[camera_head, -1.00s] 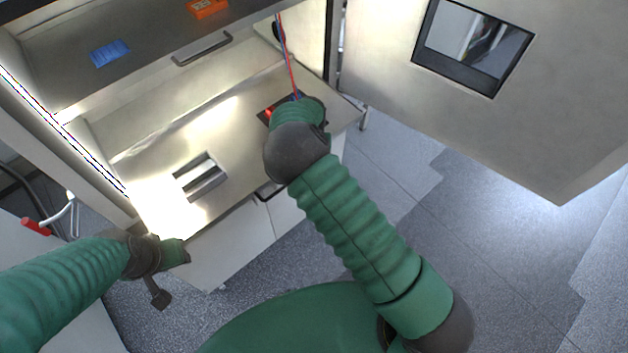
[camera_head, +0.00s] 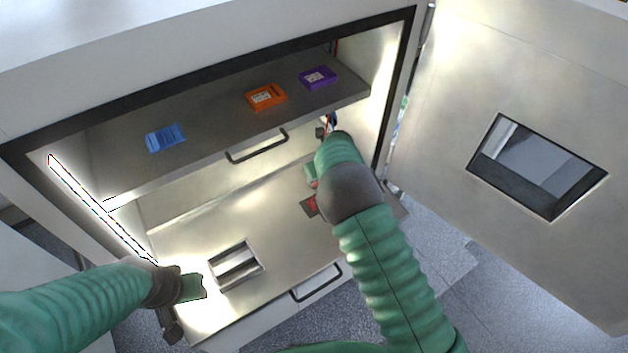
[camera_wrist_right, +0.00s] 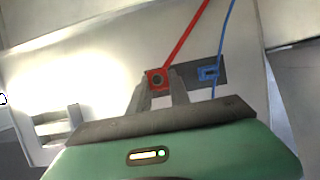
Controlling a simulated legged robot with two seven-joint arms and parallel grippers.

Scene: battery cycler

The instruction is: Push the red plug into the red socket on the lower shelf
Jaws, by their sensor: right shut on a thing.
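My right gripper (camera_wrist_right: 160,88) is shut on the red plug (camera_wrist_right: 157,78), which has a red cable running up. In the wrist view the plug overlaps the left end of the dark socket plate (camera_wrist_right: 220,75); I cannot tell whether it touches the socket. In the head view the red socket (camera_head: 310,205) shows on the lower shelf (camera_head: 195,230), just left of my right arm, which hides most of the right gripper. A blue plug (camera_wrist_right: 208,73) with a blue cable is at the plate. My left gripper (camera_head: 192,288) is by the shelf's front left; its fingers are unclear.
The upper shelf carries a blue block (camera_head: 165,138), an orange block (camera_head: 266,96) and a purple block (camera_head: 318,77). The open cabinet door (camera_head: 450,120) stands at the right. The lower shelf's middle is clear.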

